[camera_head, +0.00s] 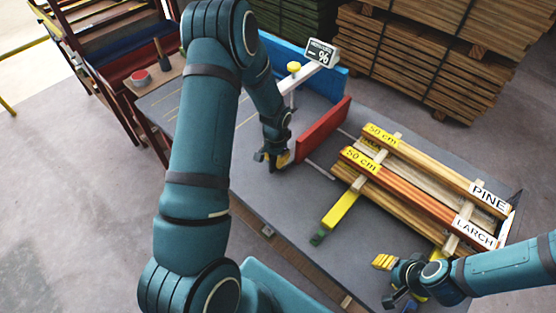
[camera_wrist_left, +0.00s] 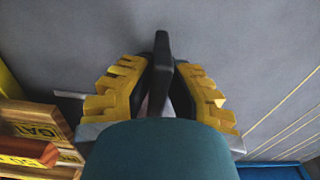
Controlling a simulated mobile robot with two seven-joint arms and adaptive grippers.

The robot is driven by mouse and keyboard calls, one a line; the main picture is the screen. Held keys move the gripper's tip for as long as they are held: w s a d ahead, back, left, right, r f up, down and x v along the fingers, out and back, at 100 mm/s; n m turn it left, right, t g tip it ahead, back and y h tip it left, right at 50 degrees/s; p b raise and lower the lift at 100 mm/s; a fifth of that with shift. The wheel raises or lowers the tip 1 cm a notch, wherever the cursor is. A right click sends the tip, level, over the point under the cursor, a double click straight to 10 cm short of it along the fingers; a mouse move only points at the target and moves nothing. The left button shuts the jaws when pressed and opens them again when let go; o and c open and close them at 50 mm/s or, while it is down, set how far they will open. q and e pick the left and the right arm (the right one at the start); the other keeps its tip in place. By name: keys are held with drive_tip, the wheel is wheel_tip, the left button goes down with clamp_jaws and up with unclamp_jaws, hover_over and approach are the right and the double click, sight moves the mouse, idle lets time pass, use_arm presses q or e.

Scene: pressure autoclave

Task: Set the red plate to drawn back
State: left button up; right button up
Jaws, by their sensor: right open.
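The red plate (camera_head: 325,130) stands upright on the grey table, right of my left gripper (camera_head: 272,157). Thin rods run from it toward the boards. In the left wrist view, a black handle-like bar (camera_wrist_left: 162,70) stands between the yellow-padded fingers of my left gripper (camera_wrist_left: 163,85). Whether the fingers press on it is not clear. The bar's join to the plate is hidden. My right gripper (camera_head: 392,281) is open at the table's front right, apart from the plate.
Boards marked PINE (camera_head: 487,197) and LARCH (camera_head: 472,230) lie right of the plate.

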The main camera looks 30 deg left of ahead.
use_arm(q)
drive_tip(key=o, duration=0.3)
drive_tip(key=shift+a, duration=0.3)
use_arm(e)
drive_tip(key=shift+a, duration=0.2)
use_arm(q)
drive_tip(key=shift+o, duration=0.2)
drive_tip(key=shift+d+r, duration=0.1)
drive_tip(key=shift+d, duration=0.05)
use_arm(e)
drive_tip(key=shift+d, duration=0.1)
use_arm(q)
wheel_tip(320, 180, up, 12)
drive_tip(key=shift+f, duration=0.1)
drive_tip(key=shift+s+f, duration=0.1)
use_arm(e)
drive_tip(key=shift+s, duration=0.1)
